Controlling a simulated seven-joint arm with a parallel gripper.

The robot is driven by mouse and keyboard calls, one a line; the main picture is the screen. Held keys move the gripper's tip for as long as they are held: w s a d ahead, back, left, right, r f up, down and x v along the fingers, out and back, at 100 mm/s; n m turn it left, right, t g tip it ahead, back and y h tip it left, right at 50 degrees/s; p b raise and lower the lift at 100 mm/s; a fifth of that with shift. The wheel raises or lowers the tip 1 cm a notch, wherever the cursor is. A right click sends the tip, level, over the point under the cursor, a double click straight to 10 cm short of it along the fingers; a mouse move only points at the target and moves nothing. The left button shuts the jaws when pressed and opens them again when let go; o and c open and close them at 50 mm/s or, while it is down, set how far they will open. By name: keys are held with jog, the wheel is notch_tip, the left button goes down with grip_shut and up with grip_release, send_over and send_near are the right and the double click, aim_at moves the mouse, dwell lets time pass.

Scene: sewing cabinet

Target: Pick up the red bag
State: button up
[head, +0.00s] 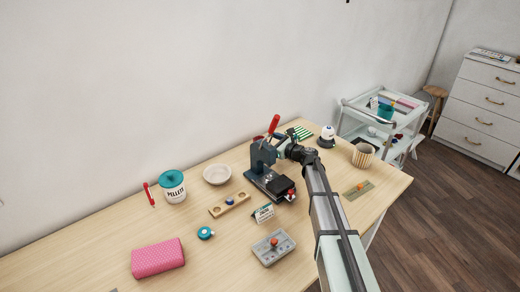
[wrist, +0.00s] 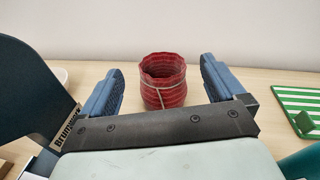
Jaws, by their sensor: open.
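The red bag (wrist: 163,84) is a small, ribbed, dark red pouch with a gathered open top and a pale tie around it. It stands upright on the table in the wrist view. My gripper (wrist: 160,70) is open, with one blue finger to each side of the bag in the picture. Gaps show on both sides, and the bag seems to be just beyond or between the fingertips; the exact depth is unclear. In the head view, the press and my gripper hide most of the bag's area.
A dark press (head: 262,160) with a red handle (head: 273,124) stands close to my gripper, at left in the wrist view. A green striped item (wrist: 300,105) lies to the right. A bowl (head: 217,174), pellet tub (head: 173,187) and pink pouch (head: 158,258) are further left.

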jog(key=shift+d+f+m+t+y, duration=0.1)
jog(key=shift+f+m+t+y, duration=0.35)
jog(key=shift+m, duration=0.45)
jog(key=shift+w+f, duration=0.1)
jog(key=shift+f, duration=0.05)
jog(key=shift+f+x, duration=0.15)
jog(key=shift+x, duration=1.65)
jog(key=shift+f+x, duration=0.15)
jog(key=shift+x, duration=1.7)
jog(key=c, duration=1)
jog(key=shift+c, duration=0.2)
